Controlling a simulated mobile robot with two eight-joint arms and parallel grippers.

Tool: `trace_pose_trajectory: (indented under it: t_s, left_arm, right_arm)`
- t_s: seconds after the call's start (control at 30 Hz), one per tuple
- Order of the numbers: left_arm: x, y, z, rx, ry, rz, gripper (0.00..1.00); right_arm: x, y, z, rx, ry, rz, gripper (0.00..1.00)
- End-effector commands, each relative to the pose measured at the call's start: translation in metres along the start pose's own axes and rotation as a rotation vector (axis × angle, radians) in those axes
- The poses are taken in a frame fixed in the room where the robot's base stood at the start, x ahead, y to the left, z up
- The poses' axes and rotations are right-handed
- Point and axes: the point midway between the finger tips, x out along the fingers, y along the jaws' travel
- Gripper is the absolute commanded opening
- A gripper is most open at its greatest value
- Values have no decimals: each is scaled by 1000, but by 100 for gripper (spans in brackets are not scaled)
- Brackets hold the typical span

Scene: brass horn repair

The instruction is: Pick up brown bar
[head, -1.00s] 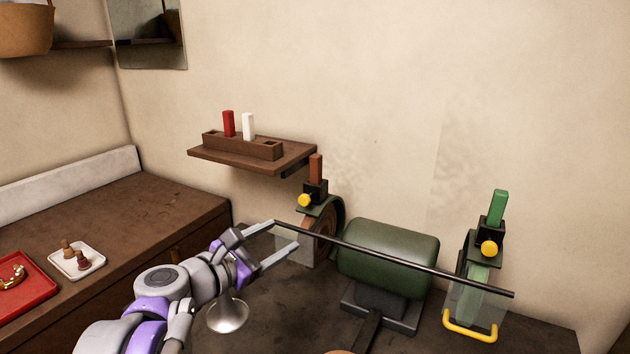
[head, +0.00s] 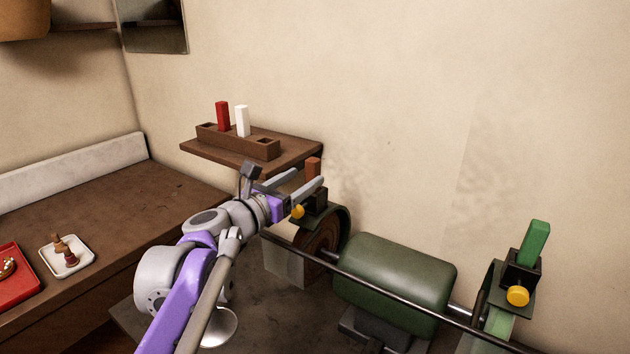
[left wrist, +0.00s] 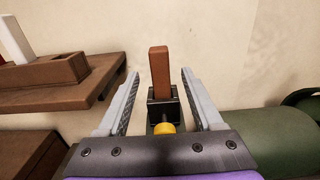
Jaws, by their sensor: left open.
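The brown bar (head: 313,169) stands upright in a black holder (head: 312,202) with a yellow knob (head: 297,212), above the left wheel of the green machine. In the left wrist view the brown bar (left wrist: 160,74) rises from its holder (left wrist: 162,106) between the two fingers. My left gripper (head: 308,178) is open. Its fingers point toward the bar, one on each side in the wrist view, with gaps and no visible contact. In the head view the near finger hides part of the bar and holder. My right gripper is not in view.
A wall shelf (head: 205,152) with a brown rack (head: 262,151) holding a red bar (head: 222,116) and a white bar (head: 242,121) is close at left. The green machine (head: 396,279) stands to the right, a dark rod crossing before it. A green bar (head: 534,243) stands farther right.

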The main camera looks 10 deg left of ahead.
Motion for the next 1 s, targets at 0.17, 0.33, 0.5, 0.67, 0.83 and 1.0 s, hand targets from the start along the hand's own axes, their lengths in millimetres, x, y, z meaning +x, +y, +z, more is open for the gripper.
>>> trace_pose_trajectory:
  t_s: [0.17, 0.33, 0.5, 0.67, 0.83, 1.0]
  left_arm:
    - [20, 0, 1, 0, 0, -1, 68]
    - [36, -1, 2, -1, -1, -3, 68]
    - [62, -1, 4, 0, -2, -3, 68]
    - [73, -1, 4, 0, -1, -1, 68]
    - [73, -1, 3, 0, -1, 0, 68]
    - [72, -1, 3, 0, -1, 0, 42]
  right_arm:
    - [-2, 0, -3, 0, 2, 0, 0]
    - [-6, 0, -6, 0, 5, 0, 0]
    - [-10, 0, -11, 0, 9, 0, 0]
    - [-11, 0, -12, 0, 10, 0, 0]
    - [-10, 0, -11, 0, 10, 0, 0]
    - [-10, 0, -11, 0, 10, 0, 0]
